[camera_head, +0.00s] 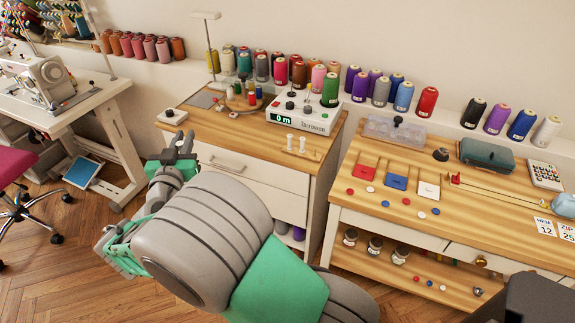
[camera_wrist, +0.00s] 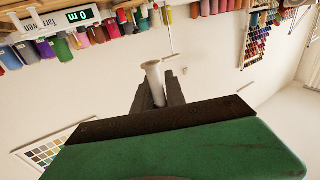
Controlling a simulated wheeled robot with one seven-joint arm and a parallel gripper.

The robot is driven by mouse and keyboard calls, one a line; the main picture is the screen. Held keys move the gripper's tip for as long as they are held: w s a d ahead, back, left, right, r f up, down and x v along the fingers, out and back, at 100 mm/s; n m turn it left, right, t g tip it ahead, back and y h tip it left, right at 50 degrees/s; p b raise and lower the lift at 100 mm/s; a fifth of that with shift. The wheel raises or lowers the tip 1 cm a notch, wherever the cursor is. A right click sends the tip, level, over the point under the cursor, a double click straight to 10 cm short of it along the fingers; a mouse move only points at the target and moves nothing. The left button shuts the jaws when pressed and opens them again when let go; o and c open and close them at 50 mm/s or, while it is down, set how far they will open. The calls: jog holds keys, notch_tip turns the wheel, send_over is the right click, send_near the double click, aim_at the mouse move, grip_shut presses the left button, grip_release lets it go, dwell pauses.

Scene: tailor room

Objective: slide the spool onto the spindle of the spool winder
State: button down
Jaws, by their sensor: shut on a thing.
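My gripper shows in the wrist view (camera_wrist: 157,92), its two dark fingers shut on a pale, empty spool (camera_wrist: 152,74). The spool's flanged end sticks out past the fingertips, against the white wall. The white spool winder (camera_head: 309,121), with a green "0 m" display, stands on that cabinet to the right of my gripper. It also shows upside down in the wrist view (camera_wrist: 50,22). I cannot clearly make out its spindle.
Two pale spools (camera_head: 290,141) stand upright in front of the winder. A round wooden holder (camera_head: 243,100) with coloured spools stands behind it to the left. Thread cones (camera_head: 281,71) line the back ledge.

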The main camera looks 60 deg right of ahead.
jog(key=s+d+m+g+h+b, duration=0.1)
jog(key=s+d+m+g+b, duration=0.2)
jog(key=s+d+g, duration=0.3)
jog(key=s+d+m+g+h+b, duration=0.1)
jog(key=s+d+m+g+b, duration=0.2)
jog(key=s+d, duration=0.8)
jog(key=d+m+g, duration=0.2)
jog(key=d+g, duration=0.1)
jog(key=d, duration=0.1)
jog(key=shift+s+f+m+g+h, duration=0.2)
jog(key=shift+f+m+g+h, duration=0.1)
jog(key=shift+f+g, duration=0.1)
jog(key=s+d+f, duration=0.1)
jog(key=d+f, duration=0.2)
jog(key=d, duration=0.1)
jog(key=s+d+f, duration=0.2)
jog(key=d+f, duration=0.1)
jog(key=d, duration=0.1)
jog(key=s+d+f, duration=0.2)
jog(key=d+f, duration=0.1)
jog(key=d, duration=0.1)
jog(key=shift+d+f+b, duration=0.35)
jog(key=shift+d+b, duration=0.05)
jog(key=shift+d+f+b, duration=0.15)
jog(key=shift+f+b, duration=0.25)
jog(key=shift+f, duration=1.05)
